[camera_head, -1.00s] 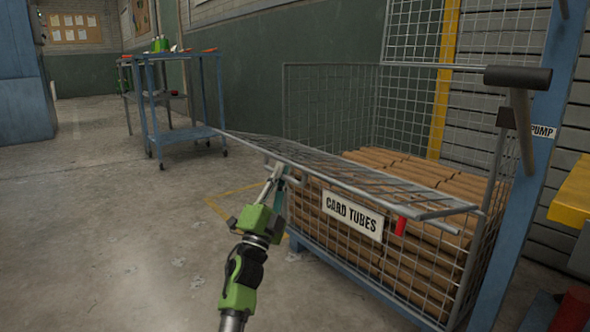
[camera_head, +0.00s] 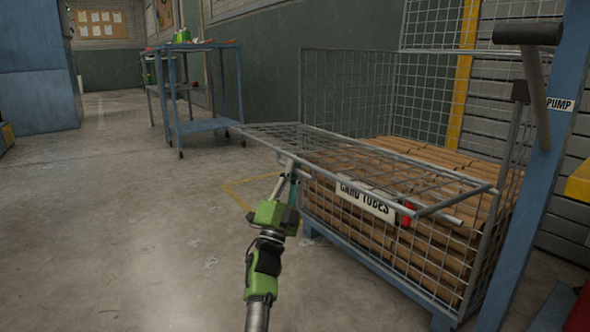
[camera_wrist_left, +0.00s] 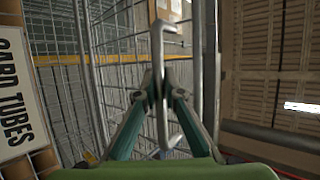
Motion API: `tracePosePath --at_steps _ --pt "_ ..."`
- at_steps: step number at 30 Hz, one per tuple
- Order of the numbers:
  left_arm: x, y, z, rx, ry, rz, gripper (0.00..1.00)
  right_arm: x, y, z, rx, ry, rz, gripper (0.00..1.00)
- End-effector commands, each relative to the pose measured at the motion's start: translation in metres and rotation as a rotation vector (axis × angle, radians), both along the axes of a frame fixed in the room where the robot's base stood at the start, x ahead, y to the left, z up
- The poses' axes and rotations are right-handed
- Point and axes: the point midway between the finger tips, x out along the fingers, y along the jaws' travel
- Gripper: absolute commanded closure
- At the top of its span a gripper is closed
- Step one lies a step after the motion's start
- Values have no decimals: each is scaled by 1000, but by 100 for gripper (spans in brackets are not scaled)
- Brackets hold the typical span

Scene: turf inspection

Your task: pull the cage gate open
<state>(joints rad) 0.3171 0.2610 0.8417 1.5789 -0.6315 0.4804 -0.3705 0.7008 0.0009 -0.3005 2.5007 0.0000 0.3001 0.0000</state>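The cage gate (camera_head: 345,155) is a grey wire-mesh panel along the top front of a mesh cage (camera_head: 445,262). It lies at a slant, tipped out from the cage front, with its far end to the left. My left gripper (camera_head: 290,166) is at the gate's outer edge, toward its far end. In the left wrist view its two green fingers meet on a metal bar handle (camera_wrist_left: 158,45), so it is shut on it. The mesh shows behind the handle. My right gripper is not in view.
Stacked card tubes (camera_head: 440,160) fill the cage behind a "CARD TUBES" sign (camera_head: 365,199). A blue post (camera_head: 545,170) with a dark-handled lever (camera_head: 528,34) stands close on the right. A blue trolley (camera_head: 205,126) stands at the back. The floor to the left is clear.

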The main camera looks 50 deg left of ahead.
Motion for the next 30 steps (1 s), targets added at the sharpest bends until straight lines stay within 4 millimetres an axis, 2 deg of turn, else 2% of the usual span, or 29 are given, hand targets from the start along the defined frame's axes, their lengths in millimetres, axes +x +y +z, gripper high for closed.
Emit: tracePosePath --at_steps 1,2,13,16,30 --pt "-5 1 6 9 -12 3 79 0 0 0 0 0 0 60" --pt "-5 1 6 9 -12 3 74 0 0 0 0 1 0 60" --pt "-2 0 4 6 -5 1 74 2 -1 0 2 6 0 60" --pt "-2 0 9 7 -5 1 74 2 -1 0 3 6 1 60" --pt "-6 1 91 10 -8 4 74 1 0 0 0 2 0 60"
